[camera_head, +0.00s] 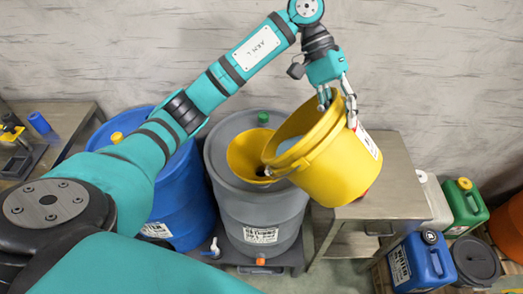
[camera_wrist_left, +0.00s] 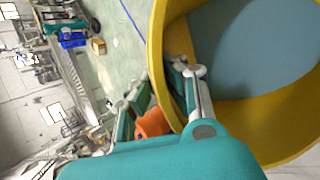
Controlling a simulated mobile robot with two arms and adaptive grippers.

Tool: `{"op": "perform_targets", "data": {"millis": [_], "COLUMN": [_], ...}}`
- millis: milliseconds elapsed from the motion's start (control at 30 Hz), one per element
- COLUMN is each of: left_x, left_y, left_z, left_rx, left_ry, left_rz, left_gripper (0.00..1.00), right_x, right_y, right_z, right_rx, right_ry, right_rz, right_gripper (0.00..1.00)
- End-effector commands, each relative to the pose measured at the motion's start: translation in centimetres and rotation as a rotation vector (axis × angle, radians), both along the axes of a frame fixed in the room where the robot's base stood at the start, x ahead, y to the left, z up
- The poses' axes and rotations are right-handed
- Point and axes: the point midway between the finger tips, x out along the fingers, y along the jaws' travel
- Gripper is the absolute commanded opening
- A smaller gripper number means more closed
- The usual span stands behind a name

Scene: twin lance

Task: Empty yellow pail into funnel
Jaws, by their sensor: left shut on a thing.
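The yellow pail (camera_head: 340,163) is tilted, with its mouth toward the left, in the head view. Its lip is over the right side of the yellow funnel (camera_head: 243,155), which sits in the top of a grey drum. My left gripper (camera_head: 338,104) is shut on the pail's rim at its upper side. In the left wrist view, the fingers (camera_wrist_left: 178,88) straddle the pail's wall (camera_wrist_left: 158,40), and a grey-blue surface (camera_wrist_left: 260,45) shows inside the pail. Whether anything is flowing from the lip cannot be told. My right gripper is not in view.
The grey drum (camera_head: 260,215) stands between a blue drum (camera_head: 185,195) and a metal table (camera_head: 395,190). Green (camera_head: 463,205) and blue (camera_head: 420,262) canisters stand at lower right. A wall is close behind. A workbench (camera_head: 55,125) is at far left.

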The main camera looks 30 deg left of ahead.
Motion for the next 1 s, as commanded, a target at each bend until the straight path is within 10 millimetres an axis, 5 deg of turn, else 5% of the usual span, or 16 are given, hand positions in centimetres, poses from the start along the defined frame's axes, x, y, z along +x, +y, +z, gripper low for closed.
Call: {"op": "perform_targets", "data": {"millis": [500,1000], "left_x": [-0.7,-0.4], "left_y": [0.4,2.3], "left_z": [-1.4,-0.1], "left_rx": [-0.380,-0.540], "left_ry": [0.027,0.034], "left_rz": [0.070,0.091], "left_gripper": [0.00,0.00], "right_x": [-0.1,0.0], "right_y": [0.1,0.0], "right_z": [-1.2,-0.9], "right_rx": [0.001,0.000], "right_ry": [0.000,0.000], "right_rz": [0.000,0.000], "right_gripper": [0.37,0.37]}}
